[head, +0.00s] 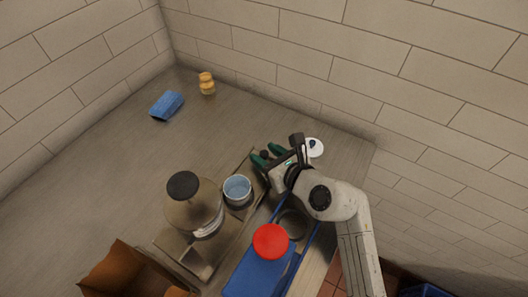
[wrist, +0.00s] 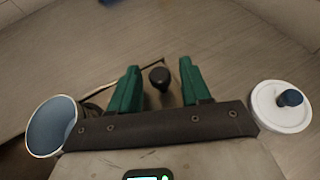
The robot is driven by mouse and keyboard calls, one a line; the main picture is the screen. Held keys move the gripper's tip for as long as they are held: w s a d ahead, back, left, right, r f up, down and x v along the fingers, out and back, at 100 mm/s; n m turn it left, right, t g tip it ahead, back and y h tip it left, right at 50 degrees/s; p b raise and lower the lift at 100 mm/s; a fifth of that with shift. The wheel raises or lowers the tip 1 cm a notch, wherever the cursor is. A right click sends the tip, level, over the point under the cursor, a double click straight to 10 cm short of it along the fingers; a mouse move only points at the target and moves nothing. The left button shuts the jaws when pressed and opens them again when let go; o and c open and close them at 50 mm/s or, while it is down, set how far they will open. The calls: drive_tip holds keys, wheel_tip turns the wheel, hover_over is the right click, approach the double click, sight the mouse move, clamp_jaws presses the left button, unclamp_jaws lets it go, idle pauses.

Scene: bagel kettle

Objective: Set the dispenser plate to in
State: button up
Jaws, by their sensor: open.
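My gripper (head: 267,155) is open, with green fingers pointing toward the back left of the counter. In the wrist view, a black knob (wrist: 159,78) sits between the two fingers, with gaps on both sides. A thin metal rod or edge runs left from near the knob. In the head view, the dispenser (head: 190,212) is a brownish jar with a black cap on a metal stand (head: 197,258), left of my gripper. The dispenser plate itself is not clearly distinguishable; my gripper covers part of that area.
A blue-lined cup (head: 237,190) stands between dispenser and gripper; it also shows in the wrist view (wrist: 52,128). A white lid with a blue knob (wrist: 282,106) lies right. A red-lidded container (head: 270,241), blue tray (head: 250,277) and cardboard box (head: 130,272) are in front. The back-left counter is mostly clear.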

drive_tip(key=shift+w+a+f, duration=0.25)
drive_tip(key=shift+w+a, duration=0.1)
drive_tip(key=shift+w, duration=0.15)
drive_tip(key=shift+c, duration=0.4)
clamp_jaws()
